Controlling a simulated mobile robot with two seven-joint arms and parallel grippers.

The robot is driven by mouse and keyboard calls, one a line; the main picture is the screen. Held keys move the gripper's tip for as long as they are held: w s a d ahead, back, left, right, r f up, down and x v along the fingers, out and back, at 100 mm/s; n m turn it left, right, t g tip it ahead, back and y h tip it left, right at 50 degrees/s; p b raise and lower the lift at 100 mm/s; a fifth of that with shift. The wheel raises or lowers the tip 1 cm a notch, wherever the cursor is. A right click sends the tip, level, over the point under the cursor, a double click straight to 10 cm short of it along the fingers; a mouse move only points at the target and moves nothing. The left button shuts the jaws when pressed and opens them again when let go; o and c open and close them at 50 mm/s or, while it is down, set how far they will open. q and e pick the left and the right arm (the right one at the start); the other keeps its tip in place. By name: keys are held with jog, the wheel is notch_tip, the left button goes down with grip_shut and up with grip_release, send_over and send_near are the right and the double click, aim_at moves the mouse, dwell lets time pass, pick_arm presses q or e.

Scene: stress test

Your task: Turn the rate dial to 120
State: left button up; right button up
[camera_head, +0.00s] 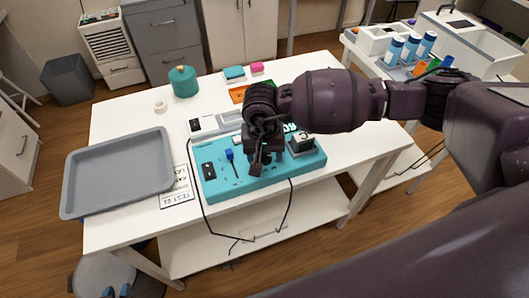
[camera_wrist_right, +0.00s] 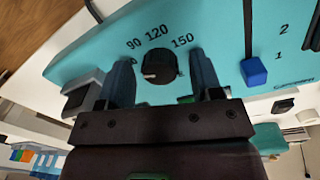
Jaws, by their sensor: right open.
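The teal test panel (camera_head: 224,188) lies on the white table. In the right wrist view the rate dial (camera_wrist_right: 160,67) is a round black knob on the panel (camera_wrist_right: 212,40). The labels 90, 120 and 150 are readable around it; another label at its left is partly hidden. The dial's white mark is at its left side, away from 120. My right gripper (camera_head: 262,163) is over the panel and hides the dial in the head view. In the wrist view its open fingers stand on either side of the dial, with visible gaps. My left gripper is not in view.
A blue lever knob (camera_wrist_right: 254,72) stands near the dial on the panel, with a black rocker (camera_head: 208,171) farther left. A grey tray (camera_head: 118,174) lies left of the panel. A teal pot (camera_head: 184,83) is behind. A black cable hangs over the table's front edge.

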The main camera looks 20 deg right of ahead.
pick_arm(q)
jog(key=shift+s+f, duration=0.15)
jog(key=shift+s, duration=0.15)
pick_arm(e)
jog(key=c, duration=0.9)
jog(key=m, duration=0.6)
jog(key=shift+r+p, duration=0.1)
jog(key=shift+p, duration=0.25)
jog(key=m, duration=0.4)
jog(key=shift+p, duration=0.35)
jog(key=shift+m, duration=1)
jog(key=shift+w+m+y+p, duration=0.1)
jog(key=shift+m+y+p, duration=0.35)
jog(key=shift+m, duration=0.75)
pick_arm(q)
jog(key=shift+w+a+r+p, duration=0.1)
jog(key=shift+w+r+p, duration=0.1)
jog(key=shift+r, duration=0.5)
jog(key=shift+w+d+r+p, duration=0.1)
jog(key=shift+r+p, duration=0.1)
jog(key=shift+r, duration=0.45)
jog(key=shift+w+a+r+p, duration=0.1)
jog(key=shift+w+r+p, duration=0.1)
jog(key=shift+r, duration=0.5)
pick_arm(e)
jog(key=shift+m, duration=1.7)
pick_arm(q)
jog(key=shift+s, duration=0.1)
